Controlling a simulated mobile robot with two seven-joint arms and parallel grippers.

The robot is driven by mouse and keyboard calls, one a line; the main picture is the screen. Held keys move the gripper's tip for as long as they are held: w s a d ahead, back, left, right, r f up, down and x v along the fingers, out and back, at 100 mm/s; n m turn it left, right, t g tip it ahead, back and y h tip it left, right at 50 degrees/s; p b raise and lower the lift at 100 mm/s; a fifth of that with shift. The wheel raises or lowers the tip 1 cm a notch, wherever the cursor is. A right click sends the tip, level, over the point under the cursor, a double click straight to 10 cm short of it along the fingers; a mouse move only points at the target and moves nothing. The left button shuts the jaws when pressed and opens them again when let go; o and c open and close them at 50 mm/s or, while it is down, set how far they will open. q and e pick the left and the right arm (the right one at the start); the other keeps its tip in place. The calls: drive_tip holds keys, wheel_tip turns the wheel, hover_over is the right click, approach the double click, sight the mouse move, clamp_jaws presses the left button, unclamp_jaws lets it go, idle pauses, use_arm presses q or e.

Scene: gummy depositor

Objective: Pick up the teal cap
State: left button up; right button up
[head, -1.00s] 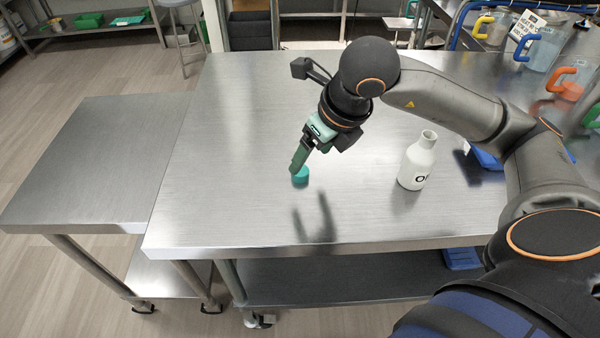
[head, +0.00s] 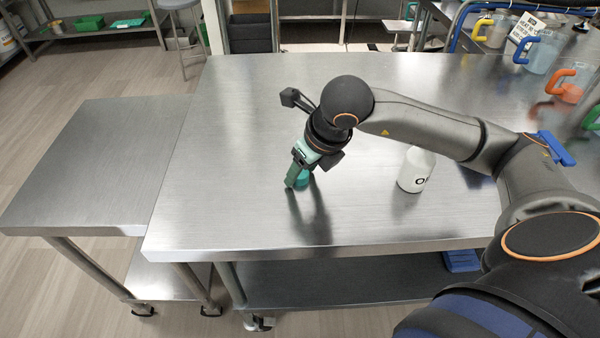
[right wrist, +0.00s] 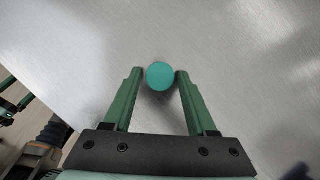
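The teal cap (right wrist: 160,76) is a small round piece on the steel table (head: 240,130). In the right wrist view it lies between the two fingertips of my right gripper (right wrist: 160,84), near their ends. The fingers are open, with a narrow gap visible on each side of the cap. In the head view the right gripper (head: 296,184) is low at the table and the cap (head: 304,179) shows partly behind a finger. My left gripper is not in the head view.
A white bottle (head: 416,172) with dark lettering stands right of the gripper, its top hidden by my right arm. Jugs with colored handles, including a blue one (head: 540,50), stand at the back right. The table's left and front areas are clear.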

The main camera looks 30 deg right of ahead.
sight(305, 176)
clamp_jaws()
drive_tip(key=shift+r, duration=0.1)
idle(0.3)
drive_tip(key=r, duration=0.3)
drive_tip(key=shift+s+r, duration=0.25)
drive_tip(key=shift+r, duration=0.1)
use_arm(q)
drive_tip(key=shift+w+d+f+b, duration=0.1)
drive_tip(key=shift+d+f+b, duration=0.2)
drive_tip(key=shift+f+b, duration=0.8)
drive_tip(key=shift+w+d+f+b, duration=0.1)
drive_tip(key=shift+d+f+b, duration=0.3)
drive_tip(key=shift+b, duration=1.1)
use_arm(e)
drive_tip(key=s+d+r, duration=0.1)
drive_tip(key=s+r, duration=0.8)
drive_tip(key=s, duration=0.4)
drive_tip(key=shift+s, duration=0.25)
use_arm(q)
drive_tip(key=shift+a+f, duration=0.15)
use_arm(e)
drive_tip(key=shift+d, duration=0.1)
